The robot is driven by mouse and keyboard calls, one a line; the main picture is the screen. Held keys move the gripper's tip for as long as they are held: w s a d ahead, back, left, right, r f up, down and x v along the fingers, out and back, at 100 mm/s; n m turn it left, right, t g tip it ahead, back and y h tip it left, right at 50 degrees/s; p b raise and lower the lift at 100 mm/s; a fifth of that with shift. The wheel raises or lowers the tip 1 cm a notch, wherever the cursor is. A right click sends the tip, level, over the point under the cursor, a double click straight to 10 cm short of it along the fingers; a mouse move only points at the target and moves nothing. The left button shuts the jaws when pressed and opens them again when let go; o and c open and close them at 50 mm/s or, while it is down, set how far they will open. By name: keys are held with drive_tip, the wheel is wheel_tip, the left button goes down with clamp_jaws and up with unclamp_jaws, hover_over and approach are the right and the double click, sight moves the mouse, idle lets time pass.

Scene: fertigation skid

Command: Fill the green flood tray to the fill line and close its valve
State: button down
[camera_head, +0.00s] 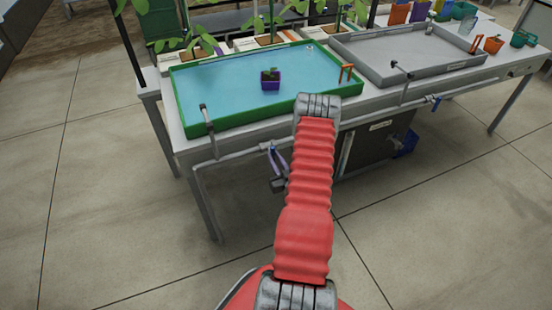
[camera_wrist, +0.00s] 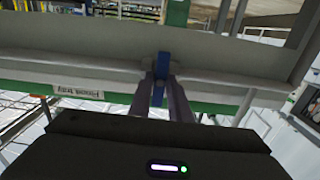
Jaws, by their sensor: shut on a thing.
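The green flood tray (camera_head: 181,105) stands at the left of the bench in the head view. Blue water covers its floor, and a purple pot with a seedling (camera_head: 270,80) is in it. I cannot make out a fill line. A grey spout (camera_head: 208,118) bends over its front wall. The blue valve handle (camera_head: 271,147) is on the pipe under the tray's front edge. My gripper (camera_head: 275,154) is shut on this handle.
An orange bracket (camera_head: 346,72) sits on the green tray's right rim. A dark tank (camera_head: 372,150) is under the bench. The floor in front is clear.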

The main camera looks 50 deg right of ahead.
drive_tip(key=shift+s+d, duration=0.1)
drive_tip(key=shift+d, duration=0.05)
drive_tip(key=c, duration=1.7)
unclamp_jaws()
drive_tip(key=v, duration=1.3)
drive_tip(key=shift+s+a+f, duration=0.1)
drive_tip(key=shift+s+a, duration=0.15)
drive_tip(key=shift+s, duration=0.05)
